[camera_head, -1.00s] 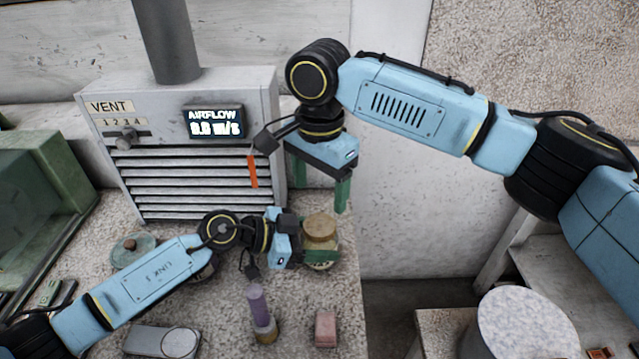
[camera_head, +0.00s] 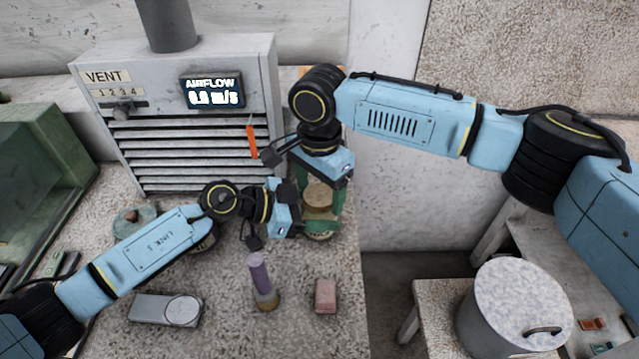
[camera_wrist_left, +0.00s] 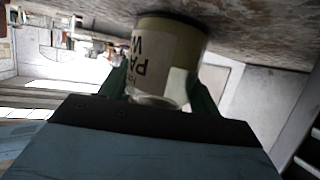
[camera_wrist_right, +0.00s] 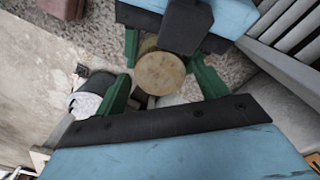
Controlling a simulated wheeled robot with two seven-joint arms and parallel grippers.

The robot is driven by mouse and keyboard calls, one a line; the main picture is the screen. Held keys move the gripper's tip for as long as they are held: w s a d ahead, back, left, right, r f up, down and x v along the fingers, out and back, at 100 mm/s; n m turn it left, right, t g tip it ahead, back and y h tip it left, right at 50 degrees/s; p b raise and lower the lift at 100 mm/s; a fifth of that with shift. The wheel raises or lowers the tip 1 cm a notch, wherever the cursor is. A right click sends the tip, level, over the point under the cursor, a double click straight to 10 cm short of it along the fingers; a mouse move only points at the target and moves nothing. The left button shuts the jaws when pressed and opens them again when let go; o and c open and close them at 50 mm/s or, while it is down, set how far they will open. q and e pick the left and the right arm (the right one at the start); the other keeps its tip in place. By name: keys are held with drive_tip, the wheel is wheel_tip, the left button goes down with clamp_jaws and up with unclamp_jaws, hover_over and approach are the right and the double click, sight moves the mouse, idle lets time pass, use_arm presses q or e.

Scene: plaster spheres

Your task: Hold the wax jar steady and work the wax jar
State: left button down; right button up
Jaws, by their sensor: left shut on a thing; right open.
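The wax jar (camera_head: 319,197) stands near the right edge of the speckled counter, with a tan round lid on top. Its label, partly hidden, shows upside down in the left wrist view (camera_wrist_left: 158,62). My left gripper (camera_head: 318,232) is shut on the jar's body from the left. My right gripper (camera_head: 322,200) points down over the jar, open. In the right wrist view its green fingers stand apart on either side of the lid (camera_wrist_right: 160,73), with visible gaps.
A vent unit (camera_head: 190,150) stands behind the jar. A large lidded pot (camera_head: 515,310) stands at the lower right, beyond a gap.

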drive_tip(key=c, duration=1)
drive_tip(key=shift+n, duration=1.7)
drive_tip(key=o, duration=1.1)
drive_tip(key=shift+r, duration=2.3)
drive_tip(key=shift+c, duration=0.5)
wheel_tip(320, 180, up, 3)
drive_tip(key=m, duration=0.3)
drive_tip(key=shift+f, duration=3.8)
